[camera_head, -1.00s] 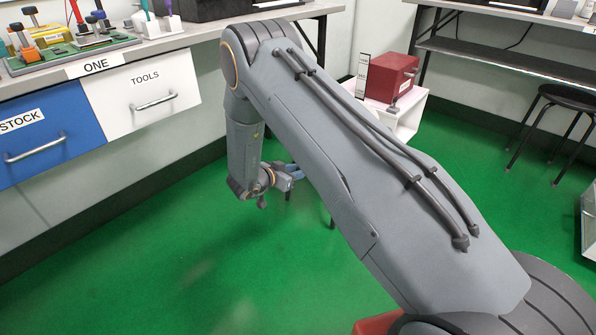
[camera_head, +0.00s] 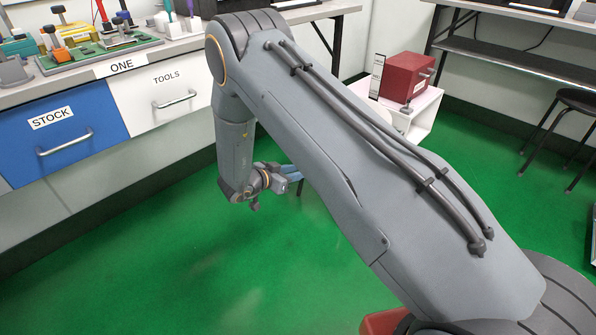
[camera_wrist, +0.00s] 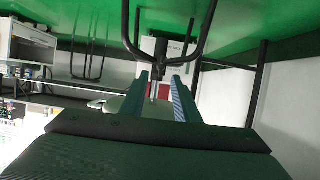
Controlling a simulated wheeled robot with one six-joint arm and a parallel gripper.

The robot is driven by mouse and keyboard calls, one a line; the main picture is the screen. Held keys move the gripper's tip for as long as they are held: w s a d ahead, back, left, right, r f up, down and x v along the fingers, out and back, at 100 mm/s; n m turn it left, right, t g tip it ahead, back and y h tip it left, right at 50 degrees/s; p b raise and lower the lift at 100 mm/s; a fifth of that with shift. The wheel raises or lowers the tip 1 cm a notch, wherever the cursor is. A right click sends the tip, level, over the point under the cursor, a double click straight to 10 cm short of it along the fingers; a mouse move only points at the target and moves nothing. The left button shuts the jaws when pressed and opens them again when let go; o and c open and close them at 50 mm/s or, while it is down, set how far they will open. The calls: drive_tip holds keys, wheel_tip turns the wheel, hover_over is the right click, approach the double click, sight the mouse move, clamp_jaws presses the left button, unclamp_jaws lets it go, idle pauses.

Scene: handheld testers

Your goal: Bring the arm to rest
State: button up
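My grey arm spans the head view from the lower right up to an elbow at the top middle, then bends down. My gripper (camera_head: 290,176) hangs low over the green floor, in front of the workbench and clear of it. In the wrist view its two fingers (camera_wrist: 160,92) stand apart, with no held object visible between them. The wrist picture appears upside down, with green floor at the top.
A workbench with a blue STOCK drawer (camera_head: 62,135) and a white TOOLS drawer (camera_head: 165,92) stands at left. A red box (camera_head: 400,76) sits on a white stand (camera_head: 420,112). A black stool (camera_head: 578,101) is at right. Open green floor (camera_head: 150,270) lies lower left.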

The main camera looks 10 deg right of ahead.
drive_tip(key=w+a+r+n+t+y, duration=0.15)
drive_tip(key=a+r+n+y, duration=0.35)
drive_tip(key=a+r+y, duration=0.75)
drive_tip(key=s+a+r+n+g+y, duration=0.1)
drive_tip(key=s+a+r+n+g, duration=0.15)
drive_tip(key=s+a+r, duration=0.6)
drive_tip(key=s+a+r+n+g+y, duration=0.15)
drive_tip(key=s+a+r+n, duration=0.35)
drive_tip(key=s, duration=0.6)
drive_tip(key=s+d+r+n+g+h, duration=0.15)
drive_tip(key=s+d, duration=0.25)
drive_tip(key=s, duration=0.5)
drive_tip(key=s+d+r+n+g, duration=0.15)
drive_tip(key=s+d, duration=0.25)
drive_tip(key=s, duration=0.5)
drive_tip(key=s+d+r+n+g+h, duration=0.15)
drive_tip(key=s+d, duration=0.25)
drive_tip(key=s, duration=0.5)
drive_tip(key=d+r+m+p, duration=0.3)
drive_tip(key=d+r+p, duration=0.7)
drive_tip(key=p, duration=0.8)
drive_tip(key=d+r+m+h+p, duration=0.1)
drive_tip(key=d+r+m+p, duration=0.2)
drive_tip(key=d+r+p, duration=0.7)
wheel_tip(320, 180, up, 6)
drive_tip(key=p, duration=0.8)
drive_tip(key=shift+w+f+g, duration=0.2)
drive_tip(key=shift+g, duration=0.2)
